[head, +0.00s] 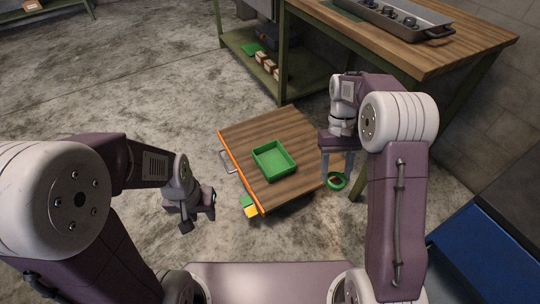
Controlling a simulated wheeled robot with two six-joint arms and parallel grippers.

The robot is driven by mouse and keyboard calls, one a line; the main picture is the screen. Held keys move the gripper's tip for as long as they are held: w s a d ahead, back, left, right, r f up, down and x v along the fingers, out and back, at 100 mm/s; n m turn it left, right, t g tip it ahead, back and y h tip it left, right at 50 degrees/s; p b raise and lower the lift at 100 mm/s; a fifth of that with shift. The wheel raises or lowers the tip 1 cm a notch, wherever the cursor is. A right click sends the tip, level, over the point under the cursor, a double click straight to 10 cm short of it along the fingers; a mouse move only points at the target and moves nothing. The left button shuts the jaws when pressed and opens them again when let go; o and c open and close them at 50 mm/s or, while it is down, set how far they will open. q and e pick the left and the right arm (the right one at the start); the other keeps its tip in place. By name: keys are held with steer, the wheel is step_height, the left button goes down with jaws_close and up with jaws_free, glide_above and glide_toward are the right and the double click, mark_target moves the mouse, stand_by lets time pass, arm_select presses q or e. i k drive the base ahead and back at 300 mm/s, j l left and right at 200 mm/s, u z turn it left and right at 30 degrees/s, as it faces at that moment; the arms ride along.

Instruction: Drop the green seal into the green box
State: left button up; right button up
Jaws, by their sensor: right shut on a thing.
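The green box (273,168) is a shallow open tray on the small wooden table, and its inside looks empty. The green seal (337,187) is a ring at the fingertips of my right gripper (337,172), which is shut on it. The seal is to the right of the green box, near the table's right edge in the picture. My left gripper (207,203) is left of the table, apart from the box, and its fingers are too small and turned to read.
The small wooden table (243,131) has an orange front edge and a metal handle. Green and yellow pieces (250,207) show at its near corner. A workbench (430,55) with a grey tray (395,18) stands behind right. A blue object (490,250) is at lower right. Floor at left is clear.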

mark_target(277, 164)
steer(key=i+j+z, duration=0.25)
steer(key=j, duration=0.25)
steer(key=i+j+z, duration=0.25)
steer(key=j, duration=0.3)
steer(key=i+j+z, duration=0.1)
steer(key=j+z, duration=0.15)
steer(key=j, duration=0.3)
steer(key=i+j+z, duration=0.25)
steer(key=j, duration=0.35)
steer(key=j+z, duration=0.25)
steer(key=j, duration=0.35)
steer(key=i+j+z, duration=0.35)
steer(key=j, duration=0.15)
